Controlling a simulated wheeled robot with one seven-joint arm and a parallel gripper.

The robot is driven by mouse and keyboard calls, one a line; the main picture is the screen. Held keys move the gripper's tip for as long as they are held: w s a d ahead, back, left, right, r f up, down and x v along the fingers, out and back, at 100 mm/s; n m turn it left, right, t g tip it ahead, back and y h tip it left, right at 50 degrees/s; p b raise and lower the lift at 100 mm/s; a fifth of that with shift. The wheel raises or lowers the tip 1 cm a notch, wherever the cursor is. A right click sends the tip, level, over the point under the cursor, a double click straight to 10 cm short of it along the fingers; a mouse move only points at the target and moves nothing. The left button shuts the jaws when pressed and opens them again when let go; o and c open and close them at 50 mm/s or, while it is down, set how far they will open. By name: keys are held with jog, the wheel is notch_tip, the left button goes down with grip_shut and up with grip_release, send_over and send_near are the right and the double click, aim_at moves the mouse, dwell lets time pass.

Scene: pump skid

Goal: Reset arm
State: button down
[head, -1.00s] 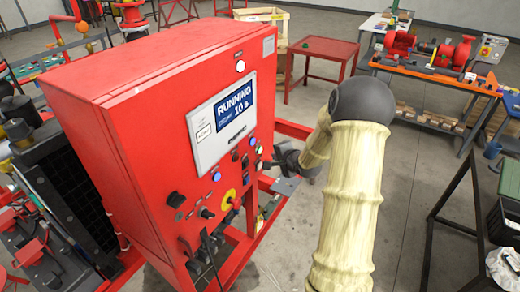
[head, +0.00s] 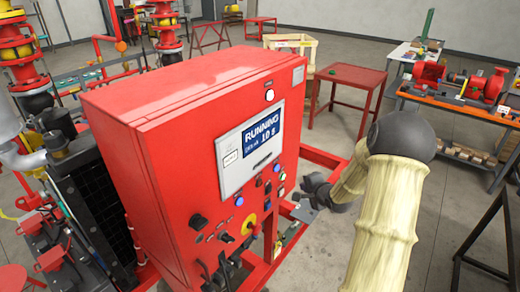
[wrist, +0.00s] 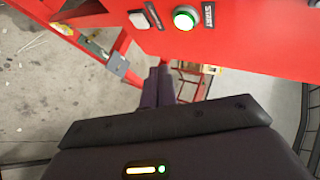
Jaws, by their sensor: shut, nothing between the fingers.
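My arm, in a cream sleeve, reaches from the lower right toward the right side of the red control cabinet (head: 150,130) in the head view. Its screen (head: 262,137) reads RUNNING with a second line that looks like 10 s. My gripper (head: 315,185) is partly hidden in the head view, low beside the cabinet's front. In the wrist view the dark fingers (wrist: 158,85) are together and empty, just below the panel's lower edge.
Red frame rails (head: 322,157) run close behind my gripper. A red table (head: 345,76) and a wooden crate (head: 290,45) stand beyond. A workbench with red pumps (head: 455,98) is at right.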

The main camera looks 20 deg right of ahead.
jog(key=shift+a, duration=0.1)
jog(key=s+a+f+n+g+b, duration=0.2)
jog(key=s+a+n+g+b, duration=0.2)
jog(key=s+a+n, duration=0.4)
jog(key=s+a+f+n+g+b, duration=0.3)
jog(key=s+a+n+g+b, duration=0.2)
jog(key=s, duration=1.2)
jog(key=a+n+b, duration=0.1)
jog(key=a+n, duration=0.2)
jog(key=a, duration=0.2)
jog(key=shift+a+h+b, duration=0.15)
jog(key=shift+h+b, duration=0.15)
jog(key=shift+h, duration=0.1)
